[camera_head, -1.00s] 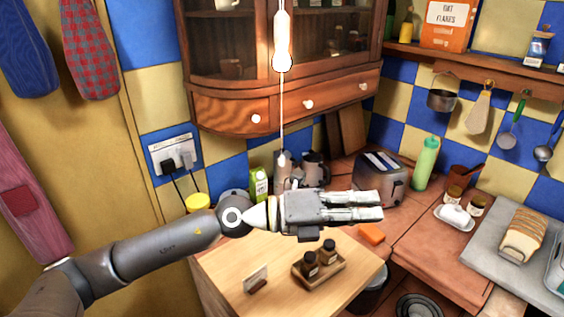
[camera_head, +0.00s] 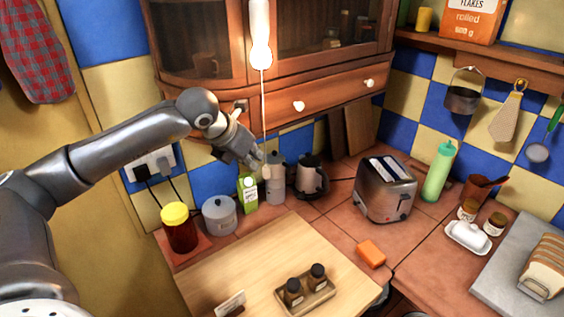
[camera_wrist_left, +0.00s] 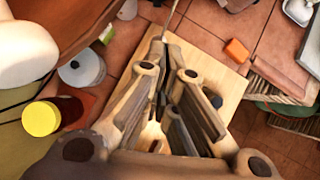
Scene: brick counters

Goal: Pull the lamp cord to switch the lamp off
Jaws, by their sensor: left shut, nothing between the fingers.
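The lamp (camera_head: 260,40) is a glowing white bulb hanging at the top of the head view. Its thin pale cord (camera_head: 264,115) hangs straight down past the cabinet to a small pale knob (camera_head: 266,172). My left gripper (camera_head: 258,158) is shut, pointing down and right, with its fingertips beside the lower cord, just above the knob. I cannot tell whether they touch it. In the left wrist view the gripper (camera_wrist_left: 168,62) shows closed fingers, and a thin strand (camera_wrist_left: 173,16), probably the cord, runs up from near their tips. My right gripper is not in view.
Behind the cord are a green carton (camera_head: 247,192), a grey canister (camera_head: 276,180), a kettle (camera_head: 311,178) and the wooden wall cabinet (camera_head: 320,112). A grey pot (camera_head: 219,215) and yellow-lidded jar (camera_head: 179,230) stand below the arm. The wooden board (camera_head: 235,262) is mostly bare.

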